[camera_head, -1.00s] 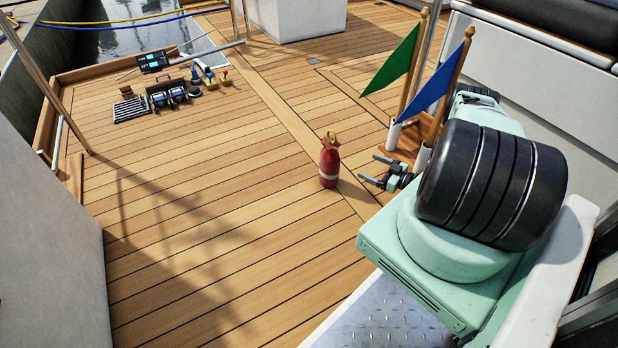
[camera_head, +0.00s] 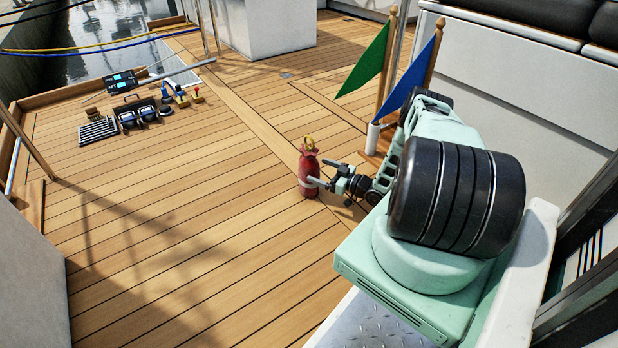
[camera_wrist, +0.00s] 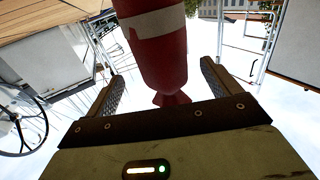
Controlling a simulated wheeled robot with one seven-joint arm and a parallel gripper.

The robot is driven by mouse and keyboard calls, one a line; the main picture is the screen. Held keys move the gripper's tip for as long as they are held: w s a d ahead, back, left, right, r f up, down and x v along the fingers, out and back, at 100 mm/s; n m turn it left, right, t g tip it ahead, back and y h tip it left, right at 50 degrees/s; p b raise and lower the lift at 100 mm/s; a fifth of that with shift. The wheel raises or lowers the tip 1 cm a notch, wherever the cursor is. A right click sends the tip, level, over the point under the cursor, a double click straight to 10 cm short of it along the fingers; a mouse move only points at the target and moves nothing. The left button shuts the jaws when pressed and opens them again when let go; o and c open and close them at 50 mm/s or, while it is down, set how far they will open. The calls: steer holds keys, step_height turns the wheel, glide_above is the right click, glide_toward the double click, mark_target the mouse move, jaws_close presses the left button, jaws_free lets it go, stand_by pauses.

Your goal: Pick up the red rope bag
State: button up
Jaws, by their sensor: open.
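The red rope bag (camera_head: 308,172) stands upright on the teak deck, with a pale band low on its side and a yellow rope loop at its top. My gripper (camera_head: 320,175) is open at the bag's right side in the head view, its fingers pointing left at it. Whether a finger touches the bag cannot be told.
A green flag (camera_head: 365,65) and a blue flag (camera_head: 409,80) stand on poles close behind my arm. Several tools and a black device (camera_head: 124,82) lie on the deck at the far left. The deck (camera_head: 170,230) left of the bag is clear.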

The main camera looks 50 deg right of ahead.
mark_target(309, 147)
steer(key=w+b, duration=0.2)
steer(key=w, duration=0.1)
steer(key=w+a+f+b, duration=0.1)
steer(key=shift+w+a+f+b, duration=0.1)
steer(key=shift+w+b, duration=0.2)
steer(key=shift+w, duration=0.25)
steer(key=c, duration=1.3)
step_height(309, 147, up, 10)
steer(key=p, duration=0.6)
steer(key=shift+r, duration=0.2)
